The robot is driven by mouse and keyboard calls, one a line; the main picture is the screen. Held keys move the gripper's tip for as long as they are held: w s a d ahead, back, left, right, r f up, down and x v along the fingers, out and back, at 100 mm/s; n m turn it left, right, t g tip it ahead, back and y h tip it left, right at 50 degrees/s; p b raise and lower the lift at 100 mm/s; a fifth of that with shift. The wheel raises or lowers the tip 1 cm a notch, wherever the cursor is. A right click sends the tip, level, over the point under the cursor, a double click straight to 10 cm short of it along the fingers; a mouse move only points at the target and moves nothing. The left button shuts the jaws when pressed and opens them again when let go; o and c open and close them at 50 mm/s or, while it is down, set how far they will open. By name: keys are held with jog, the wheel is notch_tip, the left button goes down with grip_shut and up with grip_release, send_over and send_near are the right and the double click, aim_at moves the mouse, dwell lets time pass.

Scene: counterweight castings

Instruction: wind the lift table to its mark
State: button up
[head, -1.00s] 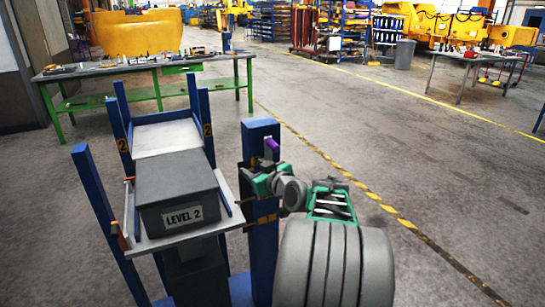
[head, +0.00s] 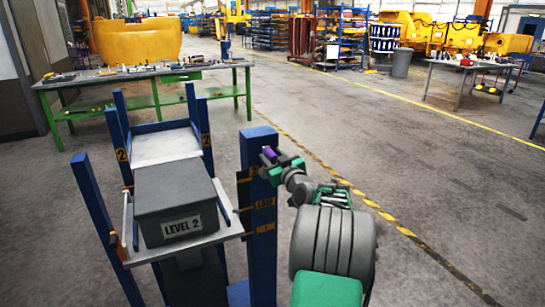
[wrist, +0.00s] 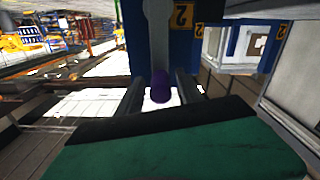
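The lift table's pale platform (head: 214,238) stands left of a blue post (head: 262,232) and carries a grey box (head: 180,190) labelled LEVEL 2. The crank's purple knob (head: 269,153) is near the top of the post; in the wrist view the knob (wrist: 160,88) hangs at the end of a grey crank arm (wrist: 157,35). My gripper (head: 274,160) is at the knob. In the wrist view its two dark fingers (wrist: 160,95) stand on either side of the knob, with light gaps showing, so it looks open. Small yellow marks (head: 265,203) are on the post, one reading LOAD.
A blue rack with a pale shelf (head: 165,146) and yellow "2" tags stands directly behind the platform. A green workbench (head: 150,73) with small items is behind it. Open floor (head: 400,165) lies to the right, crossed by a yellow-black stripe.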

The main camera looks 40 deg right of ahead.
grip_shut()
dwell(1.2)
